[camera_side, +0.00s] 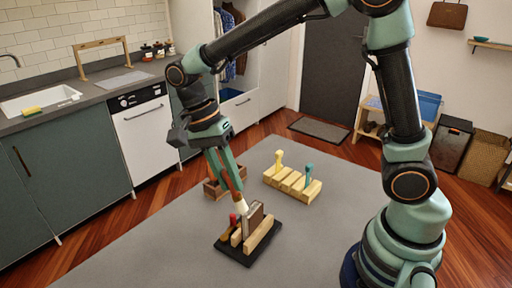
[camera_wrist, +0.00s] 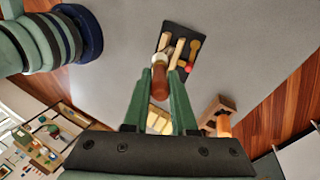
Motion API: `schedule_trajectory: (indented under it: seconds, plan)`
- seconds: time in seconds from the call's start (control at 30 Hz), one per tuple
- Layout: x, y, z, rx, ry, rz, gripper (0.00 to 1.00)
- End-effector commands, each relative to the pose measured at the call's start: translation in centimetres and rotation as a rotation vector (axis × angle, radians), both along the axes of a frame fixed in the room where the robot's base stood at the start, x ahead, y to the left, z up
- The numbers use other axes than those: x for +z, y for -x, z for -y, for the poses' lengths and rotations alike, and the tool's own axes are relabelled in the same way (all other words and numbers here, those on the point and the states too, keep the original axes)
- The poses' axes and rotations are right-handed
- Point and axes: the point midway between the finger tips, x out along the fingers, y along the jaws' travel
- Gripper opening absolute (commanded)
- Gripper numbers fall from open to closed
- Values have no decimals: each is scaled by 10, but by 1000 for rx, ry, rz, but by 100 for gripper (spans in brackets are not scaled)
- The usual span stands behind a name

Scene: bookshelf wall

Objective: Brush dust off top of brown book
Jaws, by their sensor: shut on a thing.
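My gripper (camera_side: 239,193) points down over the table and is shut on a brush. In the wrist view my gripper (camera_wrist: 160,75) has its green fingers on both sides of the brush's reddish-brown handle (camera_wrist: 160,86). The brush's pale bristles (camera_side: 240,205) point down at the small book rack. The brown book (camera_side: 254,218) stands upright in the rack, between lighter wooden pieces. The bristles are close to the book's top edge; I cannot tell whether they touch. Dust is too small to make out. In the wrist view the bristles partly cover the rack's contents.
The rack's black base (camera_side: 233,256) lies on the grey table (camera_side: 150,232). A red-topped piece (camera_side: 233,220) stands at its left. Behind are a wooden box (camera_side: 213,188) and a slotted wooden block (camera_side: 290,184) with yellow and teal pieces upright. The table's front left is clear.

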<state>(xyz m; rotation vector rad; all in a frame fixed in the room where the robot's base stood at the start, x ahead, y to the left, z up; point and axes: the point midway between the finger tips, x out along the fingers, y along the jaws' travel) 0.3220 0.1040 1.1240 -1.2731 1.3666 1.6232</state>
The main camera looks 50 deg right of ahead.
Motion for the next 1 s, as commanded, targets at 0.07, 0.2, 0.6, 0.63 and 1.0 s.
schedule_trajectory:
  seconds: [0.07,0.2,0.6,0.63,1.0]
  plan:
    - [0,0,0,0,0,0,0]
    - [-2,0,0,0,0,0,0]
    - [-10,0,0,0,0,0,0]
    - [-10,0,0,0,0,0,0]
    - [-17,0,0,0,0,-1,0]
